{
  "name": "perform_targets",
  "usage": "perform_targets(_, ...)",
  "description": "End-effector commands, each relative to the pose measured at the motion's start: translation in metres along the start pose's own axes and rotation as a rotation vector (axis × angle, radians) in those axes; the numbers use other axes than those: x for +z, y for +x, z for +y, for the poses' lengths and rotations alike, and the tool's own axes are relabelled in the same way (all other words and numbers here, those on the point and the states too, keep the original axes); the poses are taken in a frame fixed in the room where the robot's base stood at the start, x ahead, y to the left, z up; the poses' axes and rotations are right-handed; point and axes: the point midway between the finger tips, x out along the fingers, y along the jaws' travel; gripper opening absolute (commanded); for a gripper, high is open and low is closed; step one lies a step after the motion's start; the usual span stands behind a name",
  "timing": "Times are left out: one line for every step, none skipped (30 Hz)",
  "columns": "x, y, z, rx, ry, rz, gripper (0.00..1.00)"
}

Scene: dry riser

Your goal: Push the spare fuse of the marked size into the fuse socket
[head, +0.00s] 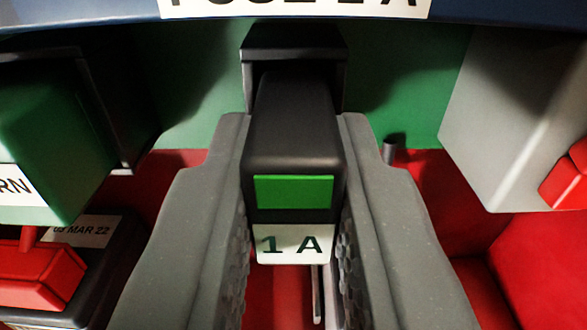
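A black fuse (294,130) with a green panel and a white "1 A" label sits between the two grey fingers of my gripper (294,185). The fingers are closed against its left and right sides. Its far end is at the mouth of a black socket (293,42) on the green panel, in line with it. I cannot tell how far in the fuse reaches, as its body hides the opening. A white sign (295,8) above reads "FUSE" and a rating ending in "A". The sign is cut off at the top and its number is unclear.
A green box (45,130) on a black mount stands close at left, above a dark box with a date label (90,231) and a red part (40,275). A grey box (510,110) with a red part (568,180) is at right. A small dark peg (396,148) stands beside the right finger.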

Motion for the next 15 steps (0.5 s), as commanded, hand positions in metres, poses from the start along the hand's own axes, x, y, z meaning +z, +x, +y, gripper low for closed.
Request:
perform_targets(-0.0001,0.0011,0.0,0.0,0.0,0.0,0.0)
perform_targets(0.0,0.0018,0.0,0.0,0.0,0.0,0.0)
perform_targets(0.0,0.0026,0.0,0.0,0.0,0.0,0.0)
perform_targets(-0.0001,0.0032,0.0,0.0,0.0,0.0,0.0)
perform_targets(-0.0001,0.0038,0.0,0.0,0.0,0.0,0.0)
perform_targets(-0.0001,0.0046,0.0,0.0,0.0,0.0,0.0)
perform_targets(0.0,0.0052,0.0,0.0,0.0,0.0,0.0)
perform_targets(-0.0001,0.0059,0.0,0.0,0.0,0.0,0.0)
perform_targets(-0.0002,0.0067,0.0,0.0,0.0,0.0,0.0)
perform_targets(-0.0001,0.0069,0.0,0.0,0.0,0.0,0.2)
perform_targets(-0.0002,0.0067,0.0,0.0,0.0,0.0,0.29)
perform_targets(-0.0003,0.0066,0.0001,0.0,0.0,0.0,0.4)
perform_targets(-0.0003,0.0066,0.0001,0.0,0.0,0.0,0.43)
perform_targets(-0.0003,0.0066,0.0001,0.0,0.0,0.0,0.43)
perform_targets(-0.0004,0.0067,0.0001,0.0,0.0,0.001,0.43)
